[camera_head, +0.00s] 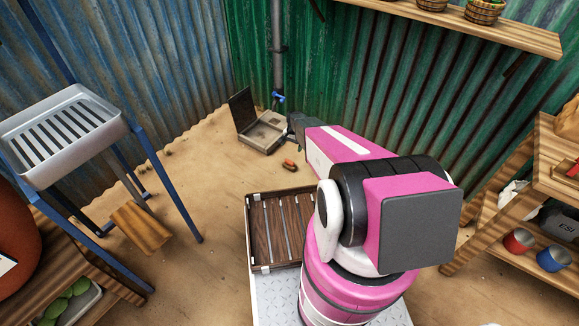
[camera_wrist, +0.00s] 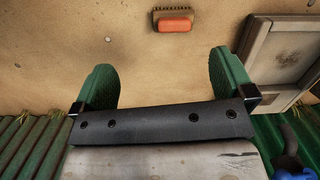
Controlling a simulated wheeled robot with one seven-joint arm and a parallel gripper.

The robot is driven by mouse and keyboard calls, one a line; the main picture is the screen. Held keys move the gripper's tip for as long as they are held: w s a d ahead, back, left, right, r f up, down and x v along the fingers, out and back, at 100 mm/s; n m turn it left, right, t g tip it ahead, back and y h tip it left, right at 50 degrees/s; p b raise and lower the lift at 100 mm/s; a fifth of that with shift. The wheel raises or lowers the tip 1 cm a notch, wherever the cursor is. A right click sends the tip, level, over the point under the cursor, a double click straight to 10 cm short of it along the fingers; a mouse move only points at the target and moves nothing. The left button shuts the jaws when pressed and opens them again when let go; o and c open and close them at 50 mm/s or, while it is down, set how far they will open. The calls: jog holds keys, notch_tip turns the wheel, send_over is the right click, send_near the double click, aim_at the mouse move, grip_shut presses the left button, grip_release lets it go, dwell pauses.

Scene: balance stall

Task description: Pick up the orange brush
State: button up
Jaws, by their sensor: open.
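The orange brush (camera_wrist: 174,24) lies on the sandy ground, its brown bristles along its upper edge in the wrist view. In the head view the brush (camera_head: 290,165) is a small orange shape near the open case. My gripper (camera_wrist: 164,80) is open, with two green fingers spread wide and nothing between them. The brush is apart from the fingers, above the gap between them in the wrist view.
An open case (camera_head: 262,136) sits beside the brush, near the right finger in the wrist view. A pipe with a blue tap (camera_head: 278,97) and green corrugated wall stand behind. A wooden slatted tray (camera_head: 259,230) is on my base. Bare ground lies left of the brush.

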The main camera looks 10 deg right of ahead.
jog(key=m, duration=0.2)
send_near(289, 165)
jog(key=w, duration=0.2)
jog(key=f, duration=0.3)
jog(key=s+f, duration=0.1)
jog(key=f, duration=0.6)
jog(key=shift+s+a+f, duration=0.3)
jog(key=shift+s+f, duration=0.1)
jog(key=c, duration=0.7)
